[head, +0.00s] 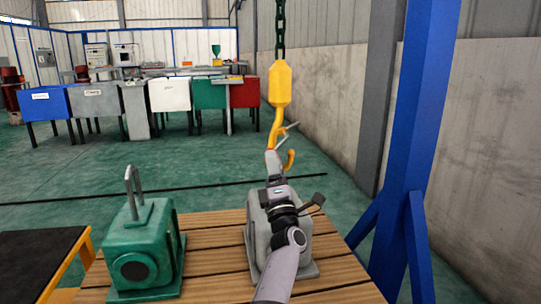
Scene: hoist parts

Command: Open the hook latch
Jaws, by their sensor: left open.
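A yellow hook (276,122) hangs from a yellow block (280,84) on a dark green chain (281,25). Its curved tip points up at the right. A thin grey piece (289,127), which looks like the latch, slants up and right from the shank. My left gripper (272,158) is open just in front of the lower hook, pointing away from me. It hides part of the hook's bend, and I cannot tell whether it touches the hook or latch. My right gripper is not in view.
A grey housing (252,238) stands on the slatted wooden table (210,230) below my left arm. A green housing (148,240) with an upright metal loop (133,184) stands to the left. A blue post (412,130) rises at the right. Air around the hook is clear.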

